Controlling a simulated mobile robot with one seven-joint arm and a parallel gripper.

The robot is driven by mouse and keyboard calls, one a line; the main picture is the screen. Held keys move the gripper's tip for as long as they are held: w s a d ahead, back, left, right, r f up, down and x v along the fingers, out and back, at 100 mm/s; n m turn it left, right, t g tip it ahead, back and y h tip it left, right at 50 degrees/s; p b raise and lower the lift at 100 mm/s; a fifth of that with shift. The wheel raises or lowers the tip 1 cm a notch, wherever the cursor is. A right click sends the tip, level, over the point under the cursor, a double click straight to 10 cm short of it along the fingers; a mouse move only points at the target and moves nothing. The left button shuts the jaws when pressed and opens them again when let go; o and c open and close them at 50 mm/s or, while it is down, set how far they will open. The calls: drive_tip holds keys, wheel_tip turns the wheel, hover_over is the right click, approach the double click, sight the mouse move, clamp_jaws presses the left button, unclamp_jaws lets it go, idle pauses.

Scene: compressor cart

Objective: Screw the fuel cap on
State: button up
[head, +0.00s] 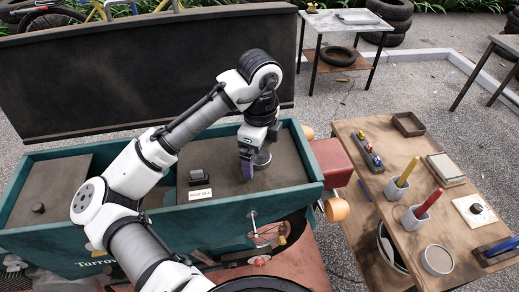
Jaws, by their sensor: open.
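My gripper (249,172) points down over the dark top panel (225,185) of the green compressor cart.
A black block (199,176) with a white label (201,194) stands left of my gripper. A black knob (38,208) is on the cart's left panel. The raised dark lid (130,75) stands behind. A wooden table (395,225) with cups and trays is at the right.

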drive_tip(key=shift+n, duration=0.5)
drive_tip(key=n, duration=0.2)
drive_tip(key=shift+n, duration=0.6)
drive_tip(key=shift+n, duration=1.6)
drive_tip(key=c, duration=1.5)
drive_tip(key=shift+c, duration=0.2)
